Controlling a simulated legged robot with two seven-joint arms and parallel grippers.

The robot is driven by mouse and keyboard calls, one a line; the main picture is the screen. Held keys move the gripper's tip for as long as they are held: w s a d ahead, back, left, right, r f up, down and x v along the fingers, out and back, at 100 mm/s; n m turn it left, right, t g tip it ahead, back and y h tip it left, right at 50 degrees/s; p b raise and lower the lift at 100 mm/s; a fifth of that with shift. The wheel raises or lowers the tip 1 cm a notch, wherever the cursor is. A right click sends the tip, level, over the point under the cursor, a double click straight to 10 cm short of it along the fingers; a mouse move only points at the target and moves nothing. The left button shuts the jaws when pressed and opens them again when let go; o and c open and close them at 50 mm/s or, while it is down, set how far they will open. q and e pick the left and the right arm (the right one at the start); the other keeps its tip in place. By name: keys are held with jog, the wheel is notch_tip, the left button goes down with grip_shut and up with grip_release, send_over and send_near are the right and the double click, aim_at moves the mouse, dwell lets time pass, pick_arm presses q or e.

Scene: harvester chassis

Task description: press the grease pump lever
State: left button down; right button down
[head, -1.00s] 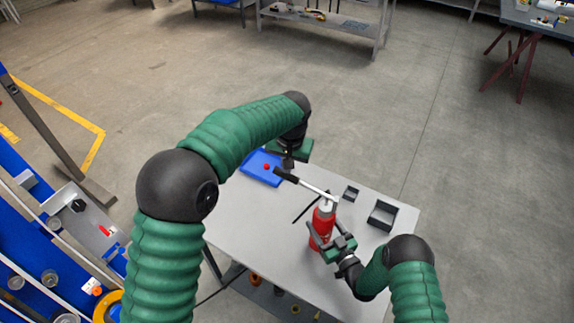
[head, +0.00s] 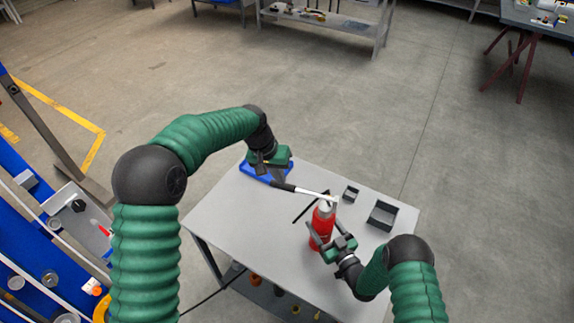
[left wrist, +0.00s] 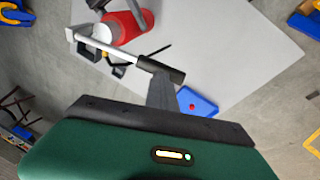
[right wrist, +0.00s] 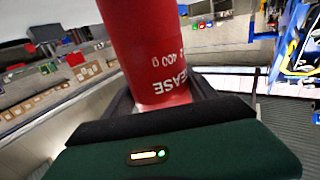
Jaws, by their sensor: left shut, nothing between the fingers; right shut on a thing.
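The red grease pump (head: 323,222) stands upright on the grey table. Its lever (head: 312,193) has a pale metal rod and a black handle, and runs left from the pump top, close to level. In the left wrist view the lever's black handle (left wrist: 160,69) lies right at my left fingers. My left gripper (head: 277,179) is shut and empty at the handle end; it appears to touch the handle from above. My right gripper (head: 325,241) is shut on the red pump body, which also shows in the right wrist view (right wrist: 150,45).
A blue tray (left wrist: 202,96) with a small red object lies beside the handle end, partly hidden by my left gripper in the head view. Two dark open boxes (head: 382,214) sit at the table's right. The table's (head: 235,215) left front is clear.

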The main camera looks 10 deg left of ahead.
aim_at(275, 184)
pick_arm(q)
jog(key=f, duration=0.1)
jog(key=f+h, duration=0.1)
jog(key=f, duration=0.1)
jog(key=shift+a, duration=0.3)
jog(key=shift+f, duration=0.65)
jog(key=shift+s+a+f, duration=0.1)
jog(key=shift+a+f, duration=0.1)
jog(key=shift+a, duration=0.05)
pick_arm(e)
jog(key=shift+s+a, duration=0.1)
jog(key=shift+a, duration=0.2)
pick_arm(q)
jog(key=shift+d+f, duration=0.1)
jog(key=r, duration=0.1)
jog(key=w+r, duration=0.1)
jog(key=r, duration=0.1)
jog(key=a+r, duration=0.1)
jog(key=shift+w+r, duration=0.2)
jog(key=shift+r, duration=0.15)
jog(key=a+v, duration=0.1)
jog(key=v, duration=0.9)
jog(key=shift+f+h, duration=0.25)
jog(key=shift+h, duration=0.05)
pick_arm(e)
jog(key=shift+d+f, duration=0.15)
jog(key=shift+d, duration=0.1)
pick_arm(q)
jog(key=shift+w, duration=0.1)
